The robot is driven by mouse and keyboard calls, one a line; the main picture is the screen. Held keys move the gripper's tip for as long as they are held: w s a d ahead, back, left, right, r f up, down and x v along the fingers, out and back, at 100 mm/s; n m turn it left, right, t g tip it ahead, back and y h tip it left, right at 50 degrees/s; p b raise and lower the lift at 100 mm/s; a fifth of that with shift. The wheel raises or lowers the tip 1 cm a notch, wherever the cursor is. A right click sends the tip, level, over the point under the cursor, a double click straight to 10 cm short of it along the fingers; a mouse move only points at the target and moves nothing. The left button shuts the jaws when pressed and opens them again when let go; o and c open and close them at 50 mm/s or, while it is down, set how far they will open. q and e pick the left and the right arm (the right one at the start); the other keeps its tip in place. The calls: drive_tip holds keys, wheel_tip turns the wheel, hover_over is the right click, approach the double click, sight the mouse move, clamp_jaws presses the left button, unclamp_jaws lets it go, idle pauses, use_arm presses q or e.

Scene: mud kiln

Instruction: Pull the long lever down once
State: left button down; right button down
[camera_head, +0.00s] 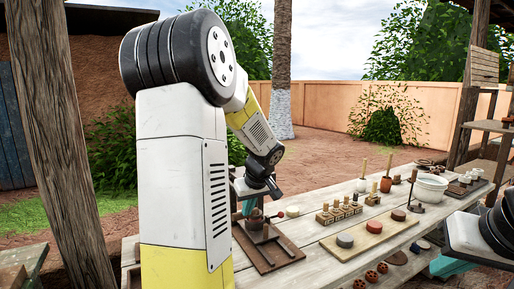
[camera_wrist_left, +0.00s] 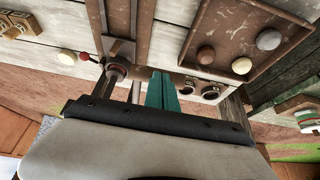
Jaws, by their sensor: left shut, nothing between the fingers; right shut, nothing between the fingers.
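A brown wooden press (camera_head: 266,232) stands on a dark board (camera_head: 285,251) at the near left of the table. A thin lever with a red knob (camera_head: 281,214) reaches out from it to the right; the knob also shows in the left wrist view (camera_wrist_left: 84,56). My left gripper (camera_head: 249,207) is partly hidden behind my own wrist, just beside the press. In the left wrist view its teal fingers (camera_wrist_left: 163,92) are together and empty, to the right of the press post (camera_wrist_left: 115,75) and apart from the knob. My right gripper (camera_head: 448,266) is shut at the lower right, away from the press.
Several wooden stamps (camera_head: 340,211) and a tray with round discs (camera_head: 370,236) lie to the right of the press. A white bowl (camera_head: 431,187) stands farther right. In the left wrist view a brown tray (camera_wrist_left: 215,25) holds round lumps. My left arm hides the table's left part.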

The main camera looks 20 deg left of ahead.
use_arm(q)
wheel_tip(320, 180, down, 6)
drive_tip(key=shift+s+f, duration=0.15)
drive_tip(key=shift+s, duration=0.1)
use_arm(e)
drive_tip(key=shift+s+d, duration=0.15)
drive_tip(key=shift+s, duration=0.05)
idle(0.3)
use_arm(q)
drive_tip(key=s+d+r, duration=0.6)
drive_tip(key=d+r, duration=0.1)
drive_tip(key=r, duration=0.2)
drive_tip(key=shift+d+r, duration=0.2)
drive_tip(key=shift+r, duration=0.2)
use_arm(e)
drive_tip(key=shift+s+d, duration=0.4)
drive_tip(key=shift+d, duration=0.1)
